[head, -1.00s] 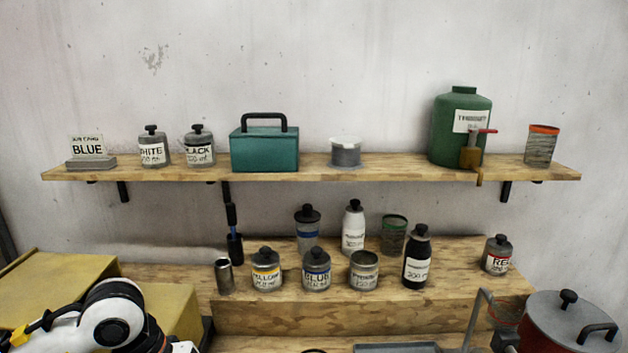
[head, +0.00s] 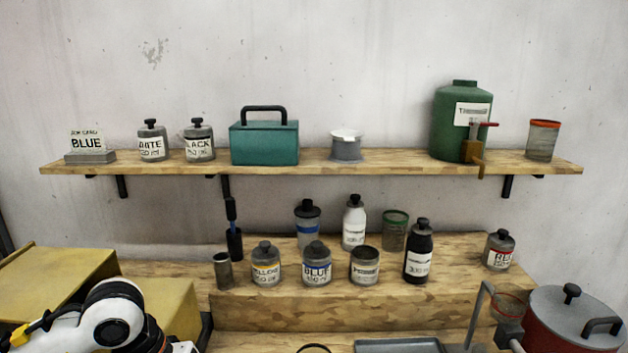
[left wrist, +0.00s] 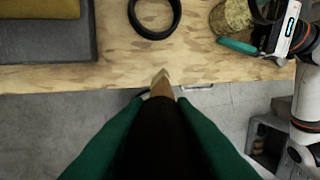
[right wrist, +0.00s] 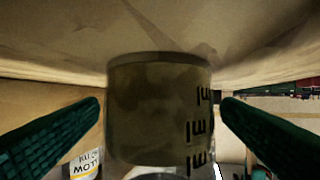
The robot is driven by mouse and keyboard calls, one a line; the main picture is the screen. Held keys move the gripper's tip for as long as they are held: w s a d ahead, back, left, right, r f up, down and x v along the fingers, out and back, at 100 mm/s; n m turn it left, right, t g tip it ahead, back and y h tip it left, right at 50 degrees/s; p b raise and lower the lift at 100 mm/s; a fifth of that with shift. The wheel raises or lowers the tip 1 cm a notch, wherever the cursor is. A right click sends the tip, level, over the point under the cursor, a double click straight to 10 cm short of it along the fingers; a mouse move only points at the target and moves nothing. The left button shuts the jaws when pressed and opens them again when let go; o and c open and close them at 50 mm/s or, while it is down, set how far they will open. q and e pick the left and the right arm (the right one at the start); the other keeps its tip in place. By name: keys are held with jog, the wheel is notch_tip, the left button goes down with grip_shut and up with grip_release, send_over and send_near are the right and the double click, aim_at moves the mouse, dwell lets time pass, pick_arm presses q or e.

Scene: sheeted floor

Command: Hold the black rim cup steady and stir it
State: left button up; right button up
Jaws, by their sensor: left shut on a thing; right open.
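A translucent olive cup (right wrist: 158,110) with a dark grey rim and black marks stands between my right gripper's (right wrist: 160,112) two open green fingers, apart from both. A speckled cup (left wrist: 230,20) beside my right gripper in the left wrist view looks like the same one; I cannot tell for certain whether it is the black rim cup. A black ring or rim (left wrist: 154,14) lies on the wooden bench, with wood colour inside it.
The bench (left wrist: 110,72) has a dark tray (left wrist: 45,55) at left in the left wrist view. Labelled jars (head: 316,265) and bottles stand on a raised wooden step. A red pot (head: 575,320) stands at right. A green jug (head: 462,95) is on the shelf.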

jog(key=shift+w+a+f, duration=0.1)
jog(key=shift+w+a, duration=0.05)
jog(key=shift+a, duration=0.05)
jog(key=c, duration=1.2)
